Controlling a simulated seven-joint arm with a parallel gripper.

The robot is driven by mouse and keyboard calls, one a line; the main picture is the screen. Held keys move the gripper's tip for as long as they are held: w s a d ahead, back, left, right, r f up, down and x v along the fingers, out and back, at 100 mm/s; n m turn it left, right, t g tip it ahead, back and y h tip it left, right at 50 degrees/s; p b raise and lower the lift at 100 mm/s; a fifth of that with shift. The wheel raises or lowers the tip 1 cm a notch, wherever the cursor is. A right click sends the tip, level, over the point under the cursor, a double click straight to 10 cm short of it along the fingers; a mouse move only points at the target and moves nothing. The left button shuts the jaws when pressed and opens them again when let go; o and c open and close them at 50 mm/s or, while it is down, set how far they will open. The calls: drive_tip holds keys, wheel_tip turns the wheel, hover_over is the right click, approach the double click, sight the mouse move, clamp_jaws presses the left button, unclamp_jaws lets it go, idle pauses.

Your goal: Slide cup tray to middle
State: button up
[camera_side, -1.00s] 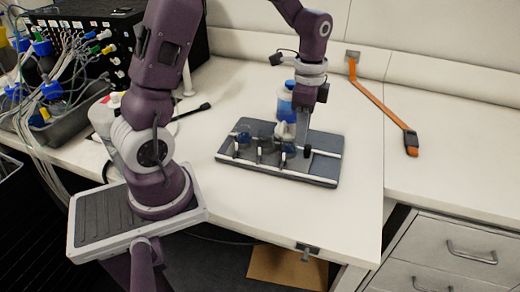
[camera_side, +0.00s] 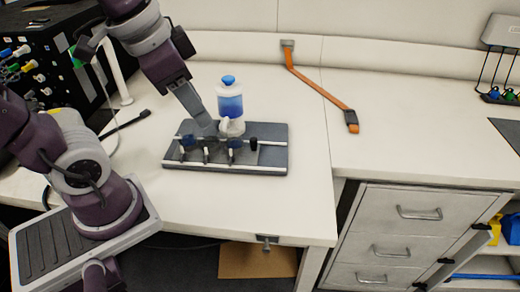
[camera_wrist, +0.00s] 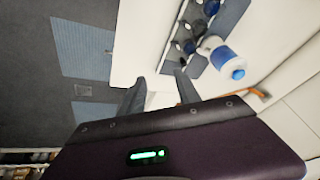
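The cup tray (camera_side: 270,158) is a flat grey board with white rails, lying on the white bench. Several small dark and blue cup-like pieces (camera_side: 206,146) sit along its rails. A blue-and-white bottle with a blue cap (camera_side: 230,104) stands at the tray's back; its exact footing is hidden. My gripper (camera_side: 210,124) points down at the tray's back left, left of the bottle. Contact with the tray cannot be told. In the wrist view my gripper (camera_wrist: 160,92) has its fingers apart with nothing between them. The tray (camera_wrist: 234,14) and bottle (camera_wrist: 222,58) show right of them.
An orange strap (camera_side: 320,88) lies at the back right of the bench. A black device with cables (camera_side: 50,75) stands at the left. A drawer unit (camera_side: 400,230) is at the lower right. Bench room right of the tray is clear.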

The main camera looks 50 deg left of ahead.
drive_tip(key=w+a+f+m+g, duration=0.2)
drive_tip(key=w+a+f+m, duration=0.15)
drive_tip(key=w, duration=0.55)
drive_tip(key=m+g, duration=0.2)
drive_tip(key=m, duration=0.4)
hover_over(253, 138)
drive_tip(key=shift+n, duration=0.25)
wheel_tip(253, 138, down, 10)
drive_tip(key=shift+d+f, duration=0.1)
wheel_tip(253, 138, down, 6)
drive_tip(key=shift+s+r, duration=0.1)
drive_tip(key=shift+r, duration=0.1)
drive_tip(key=shift+f, duration=0.55)
clamp_jaws()
